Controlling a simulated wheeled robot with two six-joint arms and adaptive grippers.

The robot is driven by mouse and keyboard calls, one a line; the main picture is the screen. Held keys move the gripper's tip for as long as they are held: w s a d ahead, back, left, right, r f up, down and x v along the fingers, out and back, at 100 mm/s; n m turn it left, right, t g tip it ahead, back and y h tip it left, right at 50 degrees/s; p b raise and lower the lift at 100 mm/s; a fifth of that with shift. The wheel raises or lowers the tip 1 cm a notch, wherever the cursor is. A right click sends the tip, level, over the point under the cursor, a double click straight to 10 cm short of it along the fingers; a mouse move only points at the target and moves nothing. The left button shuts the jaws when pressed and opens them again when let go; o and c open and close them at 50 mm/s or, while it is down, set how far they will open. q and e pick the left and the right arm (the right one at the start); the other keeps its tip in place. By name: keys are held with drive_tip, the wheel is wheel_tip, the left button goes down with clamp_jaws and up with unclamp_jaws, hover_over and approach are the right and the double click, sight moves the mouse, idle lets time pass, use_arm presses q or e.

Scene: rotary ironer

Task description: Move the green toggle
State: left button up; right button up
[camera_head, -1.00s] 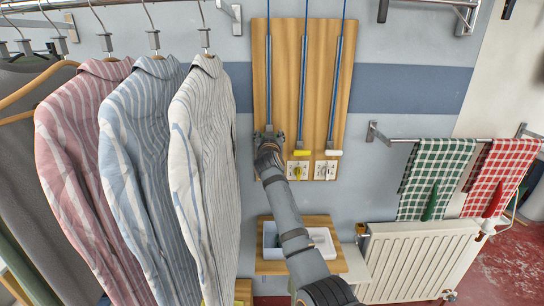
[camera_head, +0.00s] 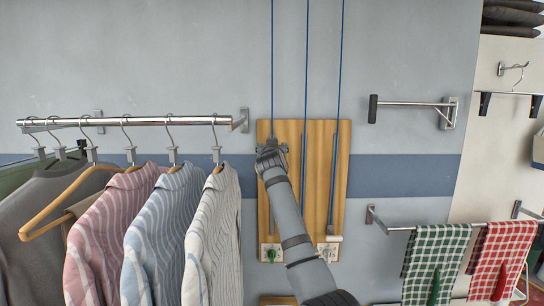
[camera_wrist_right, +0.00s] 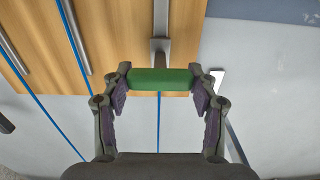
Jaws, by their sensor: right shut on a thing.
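The green toggle (camera_wrist_right: 160,79) lies crosswise between the two fingers of my right gripper (camera_wrist_right: 160,88) in the right wrist view. A metal stem runs from it over the wooden board. In the head view my right gripper (camera_head: 271,154) is near the top of the wooden board (camera_head: 343,165), at the leftmost track. The toggle is hidden there by the gripper. My left gripper is not in view.
A white toggle (camera_head: 333,238) sits low on the right track. My arm covers the lower middle track. A plate with a green knob (camera_head: 271,253) is at the board's lower left. Striped shirts (camera_head: 212,235) hang close on the left; checked towels (camera_head: 435,255) hang right.

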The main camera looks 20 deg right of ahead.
drive_tip(key=shift+r, duration=0.35)
drive_tip(key=o, duration=1.4)
drive_tip(key=shift+o, duration=1.4)
drive_tip(key=shift+f, duration=0.1)
drive_tip(key=v, duration=1.2)
drive_tip(key=shift+s, duration=0.1)
